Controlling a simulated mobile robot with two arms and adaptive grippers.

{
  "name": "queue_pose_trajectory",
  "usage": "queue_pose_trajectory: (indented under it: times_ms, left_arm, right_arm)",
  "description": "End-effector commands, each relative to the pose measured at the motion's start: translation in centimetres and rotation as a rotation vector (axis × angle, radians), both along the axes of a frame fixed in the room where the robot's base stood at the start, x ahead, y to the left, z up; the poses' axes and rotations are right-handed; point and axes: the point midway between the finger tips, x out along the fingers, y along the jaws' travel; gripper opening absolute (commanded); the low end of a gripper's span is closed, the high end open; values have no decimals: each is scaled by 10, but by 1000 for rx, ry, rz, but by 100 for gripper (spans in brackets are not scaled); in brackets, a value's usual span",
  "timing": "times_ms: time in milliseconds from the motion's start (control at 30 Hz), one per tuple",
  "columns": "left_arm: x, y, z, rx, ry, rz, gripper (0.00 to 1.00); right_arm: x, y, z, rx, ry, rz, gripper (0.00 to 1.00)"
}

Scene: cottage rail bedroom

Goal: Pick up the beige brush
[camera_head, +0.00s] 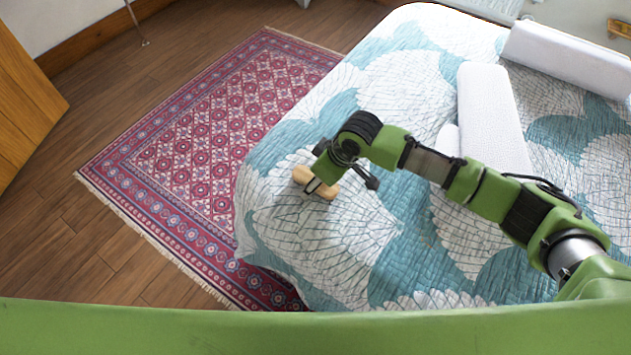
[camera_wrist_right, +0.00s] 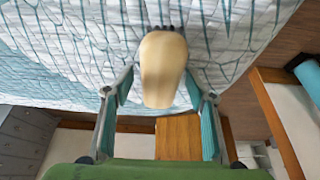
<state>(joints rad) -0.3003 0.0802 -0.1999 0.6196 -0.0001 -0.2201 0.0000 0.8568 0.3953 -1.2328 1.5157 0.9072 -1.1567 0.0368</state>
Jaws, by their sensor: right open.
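The beige brush (camera_head: 301,175) lies on the bed (camera_head: 400,85) near its left edge, partly hidden behind my right gripper in the head view. In the right wrist view the brush (camera_wrist_right: 163,68) shows as a rounded beige body with dark bristles at its far end. My right gripper (camera_head: 312,186) is over the brush. In the wrist view its two fingers (camera_wrist_right: 162,100) are spread apart on either side of the brush, with gaps visible between the fingers and the brush. My left gripper is not in view.
White pillows (camera_head: 490,115) and a white bolster (camera_head: 568,58) lie on the right part of the bed. A red patterned rug (camera_head: 205,150) covers the wooden floor left of the bed. The quilt around the brush is clear.

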Motion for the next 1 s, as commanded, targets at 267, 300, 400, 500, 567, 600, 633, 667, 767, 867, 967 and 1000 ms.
queue_pose_trajectory:
  times_ms: [267,300,400,500,567,600,633,667,767,867,967,1000]
  left_arm:
    - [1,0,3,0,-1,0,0]
    - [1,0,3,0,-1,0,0]
    - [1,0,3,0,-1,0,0]
    - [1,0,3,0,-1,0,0]
    - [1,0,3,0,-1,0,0]
    - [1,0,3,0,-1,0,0]
    - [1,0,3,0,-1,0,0]
    - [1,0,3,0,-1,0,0]
    - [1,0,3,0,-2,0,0]
    - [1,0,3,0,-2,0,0]
    - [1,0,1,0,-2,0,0]
    - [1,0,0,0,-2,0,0]
  right_arm:
    - [0,0,-3,0,0,1,51]
    - [0,0,-3,0,0,1,51]
    - [0,0,-3,0,0,1,51]
    - [0,0,-3,0,0,1,31]
    - [0,0,-3,0,0,1,15]
    - [0,0,-3,0,0,1,8]
    - [0,0,-3,0,0,1,7]
    - [0,0,-3,0,0,1,7]
    - [0,0,-2,1,-1,1,4]
    - [0,0,-2,1,-1,1,4]
    - [0,0,-2,1,-1,1,4]
    - [1,0,-1,0,-2,1,4]
